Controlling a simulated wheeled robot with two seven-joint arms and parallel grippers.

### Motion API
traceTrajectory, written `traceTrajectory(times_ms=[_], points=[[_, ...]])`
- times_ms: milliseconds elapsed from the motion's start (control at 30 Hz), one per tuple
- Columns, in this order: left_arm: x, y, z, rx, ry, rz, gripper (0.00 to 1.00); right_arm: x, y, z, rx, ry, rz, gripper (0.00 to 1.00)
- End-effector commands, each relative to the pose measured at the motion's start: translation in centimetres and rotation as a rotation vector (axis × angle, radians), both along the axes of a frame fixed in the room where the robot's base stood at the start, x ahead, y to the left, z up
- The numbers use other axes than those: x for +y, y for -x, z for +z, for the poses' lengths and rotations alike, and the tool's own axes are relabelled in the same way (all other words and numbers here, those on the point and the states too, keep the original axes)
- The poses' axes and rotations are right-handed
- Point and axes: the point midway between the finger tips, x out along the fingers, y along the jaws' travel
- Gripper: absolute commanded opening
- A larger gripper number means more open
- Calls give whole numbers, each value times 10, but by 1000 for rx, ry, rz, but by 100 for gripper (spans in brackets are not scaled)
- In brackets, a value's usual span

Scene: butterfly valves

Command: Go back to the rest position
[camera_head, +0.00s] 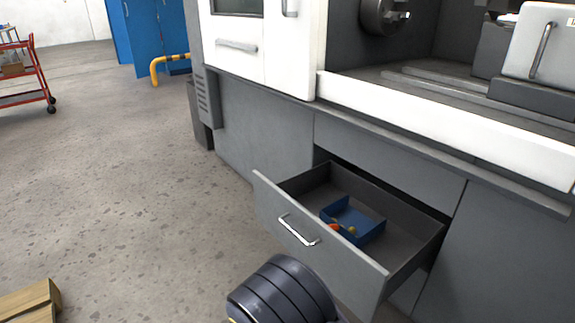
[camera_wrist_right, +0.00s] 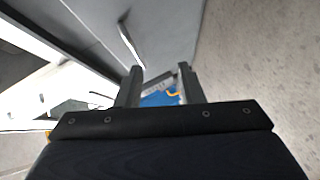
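My right gripper (camera_wrist_right: 158,72) shows in the right wrist view with its two dark fingers apart and nothing between them. Beyond the gap lies a patch of blue with a yellow curved piece, apart from the fingers. In the head view neither gripper shows; a dark ribbed, rounded part of my own arm stands at the bottom, in front of the open drawer (camera_head: 350,275). My left gripper is in neither view.
The drawer holds a blue bin (camera_head: 370,236) with small orange and yellowish items. The white and grey machine (camera_head: 262,135) fills the right. A yellow rail (camera_head: 155,70), blue cabinet (camera_head: 143,35) and red cart (camera_head: 45,80) stand behind.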

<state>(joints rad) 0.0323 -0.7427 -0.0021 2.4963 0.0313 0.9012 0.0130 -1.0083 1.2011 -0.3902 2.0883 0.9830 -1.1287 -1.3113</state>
Motion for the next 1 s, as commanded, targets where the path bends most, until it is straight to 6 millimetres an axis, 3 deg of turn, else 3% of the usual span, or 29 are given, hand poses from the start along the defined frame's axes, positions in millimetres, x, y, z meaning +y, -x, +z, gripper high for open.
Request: traceTrajectory(times_ms=[233, 467, 567, 733, 833, 1000], points=[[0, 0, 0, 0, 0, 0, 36, -17, -7, 25, 234, -485, -75, 34], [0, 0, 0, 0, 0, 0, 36, -45, 15, 86, 466, -1004, -119, 34], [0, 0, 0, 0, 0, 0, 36, -64, 37, 115, 549, -1169, -133, 34], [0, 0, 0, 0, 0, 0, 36, -103, 90, 156, 660, -1353, -179, 34], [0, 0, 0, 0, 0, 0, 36, -125, 126, 169, 707, -1405, -235, 34], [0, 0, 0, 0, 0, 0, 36, -152, 176, 173, 747, -1433, -350, 34]])
